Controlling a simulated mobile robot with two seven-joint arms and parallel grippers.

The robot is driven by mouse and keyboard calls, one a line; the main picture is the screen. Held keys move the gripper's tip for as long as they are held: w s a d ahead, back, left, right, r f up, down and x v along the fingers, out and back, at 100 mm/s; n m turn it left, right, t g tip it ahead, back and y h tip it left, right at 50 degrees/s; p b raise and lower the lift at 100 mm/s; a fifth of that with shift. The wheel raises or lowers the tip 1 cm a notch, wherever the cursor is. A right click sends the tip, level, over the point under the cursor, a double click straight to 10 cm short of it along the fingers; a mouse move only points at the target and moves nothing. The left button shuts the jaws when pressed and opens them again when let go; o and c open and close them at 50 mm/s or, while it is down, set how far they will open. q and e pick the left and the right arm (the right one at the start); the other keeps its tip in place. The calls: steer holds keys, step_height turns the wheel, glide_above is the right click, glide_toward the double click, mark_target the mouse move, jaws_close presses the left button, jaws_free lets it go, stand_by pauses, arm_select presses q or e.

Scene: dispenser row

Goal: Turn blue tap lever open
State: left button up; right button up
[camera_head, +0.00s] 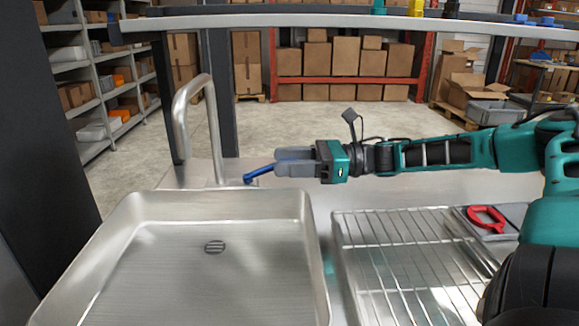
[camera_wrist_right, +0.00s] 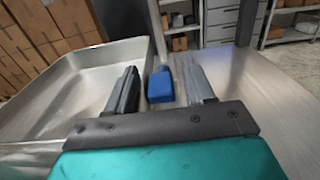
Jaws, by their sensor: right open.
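The blue tap lever (camera_head: 258,173) sticks out beside the base of the steel tap (camera_head: 182,115), behind the sink. My right gripper (camera_head: 278,161) is at the lever's outer end, with its fingers pointing left toward the tap. In the right wrist view the blue lever (camera_wrist_right: 160,85) shows between the two open fingers of my right gripper (camera_wrist_right: 165,88), with gaps at its sides. Whether a finger touches the lever I cannot tell. My left gripper does not show.
The steel sink (camera_head: 312,250) is empty, with a drain in it. To its right is a wire drying rack (camera_head: 375,265) and a grey tray with a red-handled item (camera_head: 487,218). A metal rail (camera_head: 330,20) crosses above the back. Shelves and boxes stand farther behind.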

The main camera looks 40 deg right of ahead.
jaws_close()
stand_by(0.5)
